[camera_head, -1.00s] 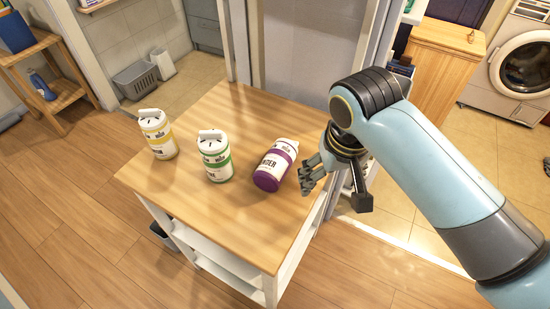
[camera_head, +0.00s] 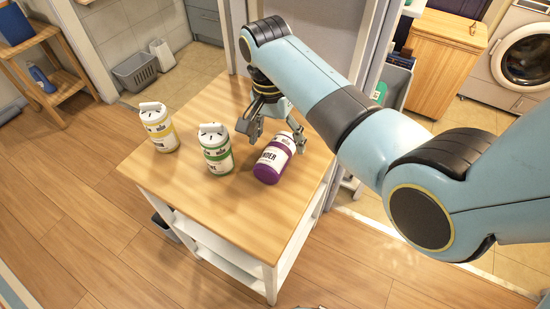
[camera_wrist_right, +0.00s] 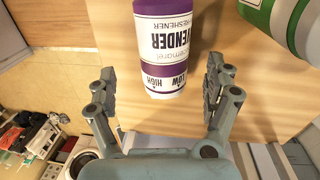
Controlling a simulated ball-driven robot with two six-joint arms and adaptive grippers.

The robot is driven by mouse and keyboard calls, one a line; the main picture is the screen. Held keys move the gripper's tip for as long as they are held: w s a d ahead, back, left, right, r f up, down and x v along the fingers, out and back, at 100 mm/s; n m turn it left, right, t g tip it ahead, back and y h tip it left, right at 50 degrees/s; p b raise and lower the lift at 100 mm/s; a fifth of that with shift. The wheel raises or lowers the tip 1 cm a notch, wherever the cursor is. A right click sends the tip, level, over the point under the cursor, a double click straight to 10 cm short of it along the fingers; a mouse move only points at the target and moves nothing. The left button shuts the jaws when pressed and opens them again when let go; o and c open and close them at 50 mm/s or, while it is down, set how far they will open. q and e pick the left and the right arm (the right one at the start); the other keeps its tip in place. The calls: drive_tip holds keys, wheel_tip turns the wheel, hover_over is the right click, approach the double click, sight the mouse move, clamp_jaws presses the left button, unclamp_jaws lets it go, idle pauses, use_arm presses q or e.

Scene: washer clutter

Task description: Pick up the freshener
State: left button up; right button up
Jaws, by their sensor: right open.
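The freshener is a white and purple container (camera_head: 273,160) with a "FRESHENER" label, on the wooden table. It looks slanted in the head view; I cannot tell for sure whether it stands or lies. My right gripper (camera_head: 275,132) is open at its upper end, its fingers partly hiding that end. In the right wrist view the freshener (camera_wrist_right: 166,45) is ahead of the open gripper (camera_wrist_right: 161,85), its near white end roughly between the two fingers. No hold shows. My left gripper is not in view.
A green-labelled container (camera_head: 215,150) stands close to the left of the freshener, and a yellow-labelled one (camera_head: 158,128) farther left. The wooden table (camera_head: 235,220) is bare in front. A washing machine (camera_head: 520,60) is at the far right.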

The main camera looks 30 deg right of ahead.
sight(277, 145)
wheel_tip(277, 145, down, 6)
drive_tip(key=shift+d+r+b, duration=0.1)
drive_tip(key=shift+r+b, duration=0.15)
drive_tip(key=shift+b, duration=0.05)
drive_tip(key=c, duration=1.3)
